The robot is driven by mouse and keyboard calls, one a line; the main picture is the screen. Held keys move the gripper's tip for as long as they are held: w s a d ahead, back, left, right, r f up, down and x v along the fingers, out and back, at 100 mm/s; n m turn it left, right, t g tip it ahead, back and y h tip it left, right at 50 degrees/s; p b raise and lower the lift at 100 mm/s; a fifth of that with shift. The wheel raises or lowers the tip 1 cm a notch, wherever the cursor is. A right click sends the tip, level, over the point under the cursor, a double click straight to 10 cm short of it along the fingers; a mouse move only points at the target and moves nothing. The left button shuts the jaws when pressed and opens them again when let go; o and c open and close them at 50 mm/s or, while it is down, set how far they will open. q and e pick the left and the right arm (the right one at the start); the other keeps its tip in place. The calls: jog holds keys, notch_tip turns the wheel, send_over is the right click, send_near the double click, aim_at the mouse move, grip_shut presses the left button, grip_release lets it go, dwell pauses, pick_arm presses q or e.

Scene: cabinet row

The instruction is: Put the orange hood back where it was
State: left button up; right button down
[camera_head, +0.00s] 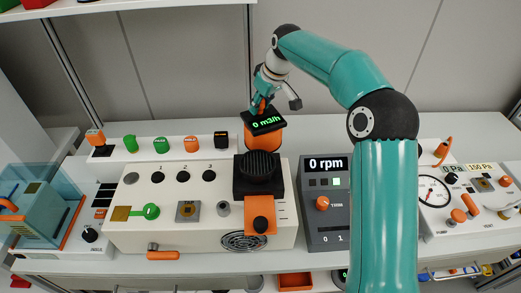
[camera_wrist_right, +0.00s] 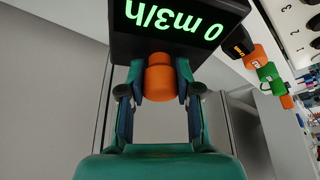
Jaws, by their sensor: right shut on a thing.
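The orange hood (camera_head: 249,136) is behind the black ribbed block of the cream panel, with a black display reading "0 m3/h" on top. The display fills the top of the right wrist view (camera_wrist_right: 180,45). My right gripper (camera_head: 262,103) comes down from above and is shut on the hood's orange knob (camera_wrist_right: 160,82). I cannot tell whether the hood's bottom rests on something; the black block hides part of it. My left gripper is not in view.
The cream panel (camera_head: 125,225) has a black ribbed block (camera_head: 259,174) in front of the hood. A row of small coloured items stands left of the hood. A grey "0 rpm" unit (camera_head: 323,210) is to the right. A clear blue box (camera_head: 45,195) stands far left.

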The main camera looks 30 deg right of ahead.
aim_at(272, 121)
notch_tip(272, 121, down, 15)
jog(key=shift+r, duration=0.15)
jog(key=c, duration=0.8)
grip_release()
jog(key=shift+w, duration=0.1)
jog(key=v, duration=1.2)
jog(key=shift+d+b, duration=0.1)
jog(key=shift+b, duration=0.2)
